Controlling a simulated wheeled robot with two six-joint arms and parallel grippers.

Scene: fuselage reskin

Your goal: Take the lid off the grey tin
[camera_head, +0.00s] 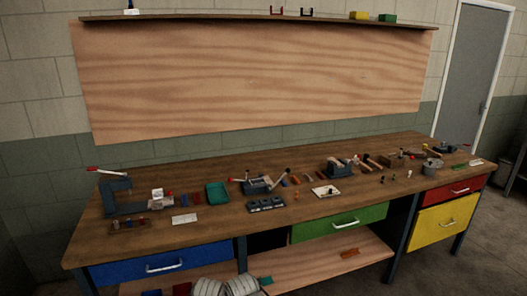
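A small round grey tin (432,168) stands upright near the right end of the wooden workbench (190,236), above the red drawer. Its top looks covered, but it is too small to make out the lid's edge or knob clearly. Neither of my grippers is in view.
Small parts and tools crowd around the tin. Blue (165,265), green (340,223), red (455,190) and yellow (446,222) drawers are closed.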

